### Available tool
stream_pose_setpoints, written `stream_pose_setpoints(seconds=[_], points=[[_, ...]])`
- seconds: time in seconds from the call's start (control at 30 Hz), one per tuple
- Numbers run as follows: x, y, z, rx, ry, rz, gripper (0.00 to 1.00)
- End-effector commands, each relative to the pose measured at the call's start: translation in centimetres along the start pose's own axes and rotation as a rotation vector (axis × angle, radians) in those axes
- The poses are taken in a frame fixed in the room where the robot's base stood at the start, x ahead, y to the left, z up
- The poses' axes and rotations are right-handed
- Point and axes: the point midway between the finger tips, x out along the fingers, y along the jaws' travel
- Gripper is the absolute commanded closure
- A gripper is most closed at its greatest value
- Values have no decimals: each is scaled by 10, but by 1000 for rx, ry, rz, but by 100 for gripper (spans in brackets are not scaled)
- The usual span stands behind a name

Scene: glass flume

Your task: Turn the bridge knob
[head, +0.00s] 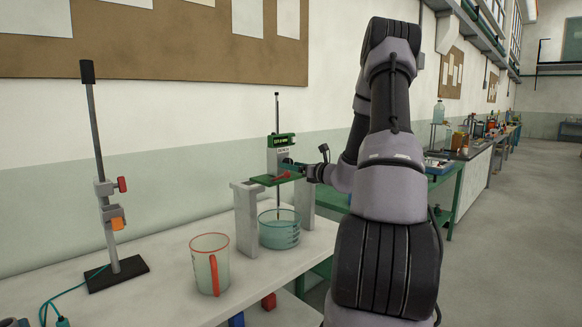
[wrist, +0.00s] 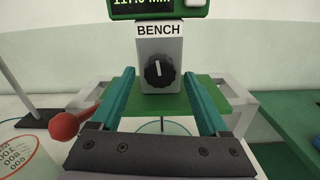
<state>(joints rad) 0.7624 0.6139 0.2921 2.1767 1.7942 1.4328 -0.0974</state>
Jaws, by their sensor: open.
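A black round knob (wrist: 159,70) with a pale pointer line, roughly upright, is on a grey box (wrist: 159,48) labelled BENCH, under a green display (wrist: 150,8). The box stands over a green plate (head: 262,181) across grey supports (head: 245,218). My gripper (wrist: 159,77) is open. Its two teal fingers are on either side of the knob in the wrist view, well apart from it; how far in front cannot be told. In the head view my gripper (head: 290,166) is at the bridge, and the knob cannot be made out. A red ball-ended lever (wrist: 63,126) is at the left.
A jug with a red handle (head: 210,264) stands left of the bridge. A clamp stand (head: 117,268) is farther left. The wall is close behind the bench.

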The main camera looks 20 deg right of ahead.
Motion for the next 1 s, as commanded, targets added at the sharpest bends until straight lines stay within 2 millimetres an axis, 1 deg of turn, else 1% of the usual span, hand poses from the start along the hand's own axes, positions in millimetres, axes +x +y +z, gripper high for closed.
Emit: stream_pose_setpoints(seconds=[0.03, 0.17, 0.43, 0.47, 0.5, 0.57, 0.6, 0.63, 0.67, 0.8, 0.87, 1.0], points=[[5, 0, 0, 1, -1, 0, 22], [12, 0, 0, 2, 0, 0, 22], [13, 0, 0, 1, 0, 0, 22], [13, 0, 0, 1, 0, 0, 33], [13, 0, 0, 1, 0, -1, 48], [13, 0, 0, 1, 0, -1, 71], [13, 0, 0, 1, 0, -1, 87], [13, 0, 0, 1, 0, -1, 98], [13, 0, 0, 1, 0, -1, 100], [13, 0, 0, 26, 0, 0, 100], [13, 0, 0, 71, -1, 0, 100], [13, 1, 0, 226, -1, 1, 100]])
